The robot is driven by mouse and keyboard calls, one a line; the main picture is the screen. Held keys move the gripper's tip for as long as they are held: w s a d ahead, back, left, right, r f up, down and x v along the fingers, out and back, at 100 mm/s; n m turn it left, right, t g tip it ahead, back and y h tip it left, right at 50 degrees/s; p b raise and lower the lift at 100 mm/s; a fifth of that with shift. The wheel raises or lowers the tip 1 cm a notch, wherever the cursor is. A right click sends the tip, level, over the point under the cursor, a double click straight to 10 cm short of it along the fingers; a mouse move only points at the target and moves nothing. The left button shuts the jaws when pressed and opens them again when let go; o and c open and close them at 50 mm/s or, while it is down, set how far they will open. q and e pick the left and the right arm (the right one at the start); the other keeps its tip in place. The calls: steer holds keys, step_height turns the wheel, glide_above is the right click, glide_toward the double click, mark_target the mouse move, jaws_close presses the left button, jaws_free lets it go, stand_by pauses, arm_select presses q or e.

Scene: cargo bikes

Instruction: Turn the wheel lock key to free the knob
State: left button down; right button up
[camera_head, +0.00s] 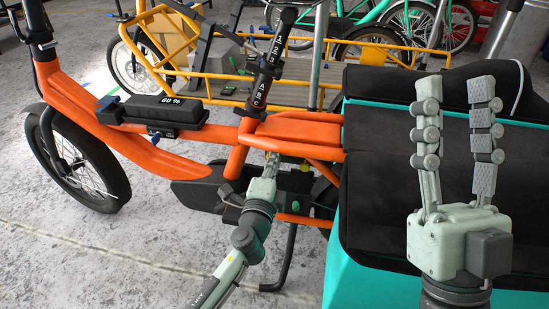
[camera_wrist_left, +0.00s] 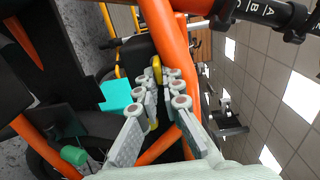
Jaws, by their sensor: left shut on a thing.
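My left gripper (camera_head: 272,160) reaches up to the orange frame of the cargo bike (camera_head: 285,132). In the left wrist view its fingers (camera_wrist_left: 160,82) are closed around a small yellow piece (camera_wrist_left: 157,66) beside an orange tube, which looks like the wheel lock key. The fingers hide much of it. A green knob (camera_head: 296,205) sits below the frame, and a green cylinder (camera_wrist_left: 73,155) shows in the left wrist view, apart from the fingers. My right gripper (camera_head: 455,90) is open and empty above the black cargo box lid.
A black battery box (camera_head: 165,108) lies on the front orange frame. A black upright post with letters (camera_head: 268,75) rises behind the left gripper. The black-and-teal cargo box (camera_head: 385,160) fills the right. Other bikes stand behind. Grey floor (camera_head: 60,260) is clear at lower left.

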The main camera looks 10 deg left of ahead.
stand_by(0.4)
arm_select(q)
steer(key=c, duration=1.7)
jaws_free()
steer(key=shift+r, duration=0.1)
